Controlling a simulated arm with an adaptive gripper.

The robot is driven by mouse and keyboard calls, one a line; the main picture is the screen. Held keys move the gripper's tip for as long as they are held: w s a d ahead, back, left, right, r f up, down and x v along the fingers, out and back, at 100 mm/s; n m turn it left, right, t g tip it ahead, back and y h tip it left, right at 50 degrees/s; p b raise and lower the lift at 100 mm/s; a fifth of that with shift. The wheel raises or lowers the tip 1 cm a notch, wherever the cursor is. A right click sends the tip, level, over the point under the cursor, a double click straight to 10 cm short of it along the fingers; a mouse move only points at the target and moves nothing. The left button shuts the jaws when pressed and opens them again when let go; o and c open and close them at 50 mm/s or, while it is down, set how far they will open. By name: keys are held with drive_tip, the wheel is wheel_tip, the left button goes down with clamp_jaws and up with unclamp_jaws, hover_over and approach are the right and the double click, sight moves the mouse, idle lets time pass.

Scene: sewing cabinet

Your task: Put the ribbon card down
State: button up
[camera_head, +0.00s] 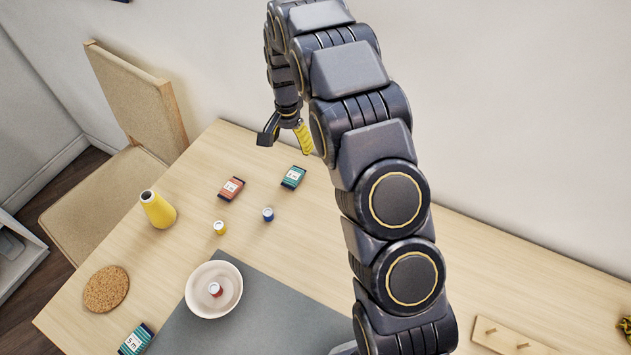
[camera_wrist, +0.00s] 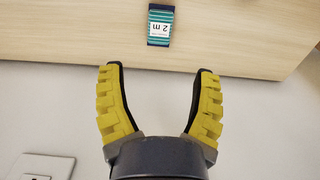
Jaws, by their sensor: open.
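A teal ribbon card (camera_head: 293,177) marked 2 m lies on the table near its back edge; it also shows in the wrist view (camera_wrist: 160,26), beyond my fingertips. A red ribbon card (camera_head: 232,188) lies to its left. Another teal card (camera_head: 136,340), marked 5 m, lies at the front left, by the grey mat. My gripper (camera_head: 287,141) is above the table's back edge, partly hidden by my arm. In the wrist view my gripper (camera_wrist: 157,68) has its yellow fingers wide apart with nothing between them. It is apart from the cards.
A bowl (camera_head: 199,302) with a small red-and-white spool stands at the edge of the grey mat (camera_head: 262,325). A yellow cone (camera_head: 158,210), yellow spool (camera_head: 220,227), blue spool (camera_head: 268,214) and cork coaster (camera_head: 106,289) stand nearby. A pegged wooden board (camera_head: 505,338) lies right.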

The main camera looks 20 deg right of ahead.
drive_tip(key=s+r+n, duration=0.4)
drive_tip(key=s+r, duration=1)
drive_tip(key=s, duration=0.1)
drive_tip(key=s+r+n, duration=0.2)
drive_tip(key=s, duration=0.8)
drive_tip(key=s+r+n+g, duration=0.1)
drive_tip(key=s+r+n, duration=0.1)
drive_tip(key=s, duration=0.9)
drive_tip(key=shift+a+r+n+g, duration=0.2)
drive_tip(key=shift+a+n+g, duration=0.1)
drive_tip(key=shift+a+n, duration=0.2)
